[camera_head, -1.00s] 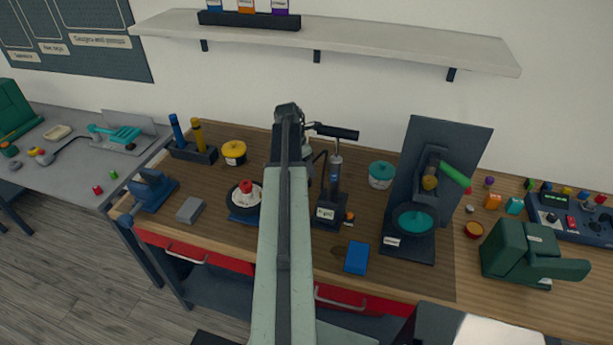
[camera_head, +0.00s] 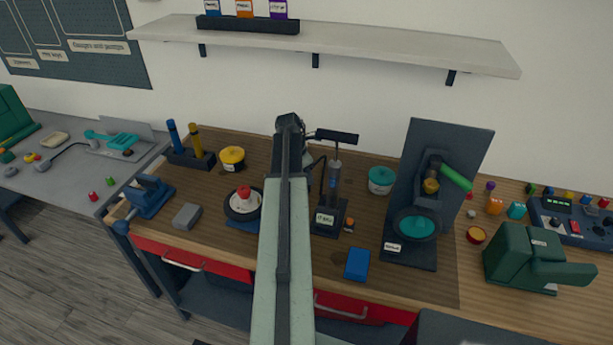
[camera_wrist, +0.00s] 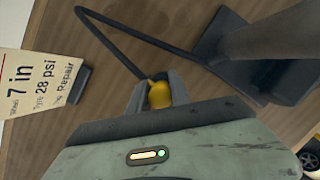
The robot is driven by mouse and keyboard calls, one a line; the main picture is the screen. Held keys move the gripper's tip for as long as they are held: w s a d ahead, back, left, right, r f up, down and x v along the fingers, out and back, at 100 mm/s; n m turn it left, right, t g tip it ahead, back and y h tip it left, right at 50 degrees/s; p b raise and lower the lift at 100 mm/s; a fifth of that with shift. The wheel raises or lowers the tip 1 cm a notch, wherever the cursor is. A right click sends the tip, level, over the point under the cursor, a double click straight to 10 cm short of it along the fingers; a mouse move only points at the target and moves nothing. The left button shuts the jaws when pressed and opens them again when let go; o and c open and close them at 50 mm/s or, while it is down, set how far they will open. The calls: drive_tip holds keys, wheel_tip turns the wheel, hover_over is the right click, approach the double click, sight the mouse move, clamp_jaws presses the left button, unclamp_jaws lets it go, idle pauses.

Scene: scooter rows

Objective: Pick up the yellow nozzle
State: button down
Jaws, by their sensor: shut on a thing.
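In the wrist view the yellow nozzle (camera_wrist: 159,94) sits between the two fingers of my gripper (camera_wrist: 158,92), which is shut on it. A dark hose (camera_wrist: 128,62) runs from the nozzle up and to the left, then bends right toward a dark pump base. In the head view my arm hides the nozzle and my fingertips. The upright pump (camera_head: 334,182) with its black handle stands just right of my arm, and part of its hose shows beside it.
A wheel with a red knob (camera_head: 244,203) lies left of my arm. A blue block (camera_head: 357,264) lies near the front edge, and a teal round tin (camera_head: 381,180) stands right of the pump. A dark stand with a green handle (camera_head: 455,177) is further right. A shelf (camera_head: 370,45) hangs above.

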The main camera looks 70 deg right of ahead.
wheel_tip(320, 180, up, 18)
drive_tip(key=p, duration=1.7)
drive_tip(key=shift+p, duration=0.3)
drive_tip(key=shift+f, duration=0.15)
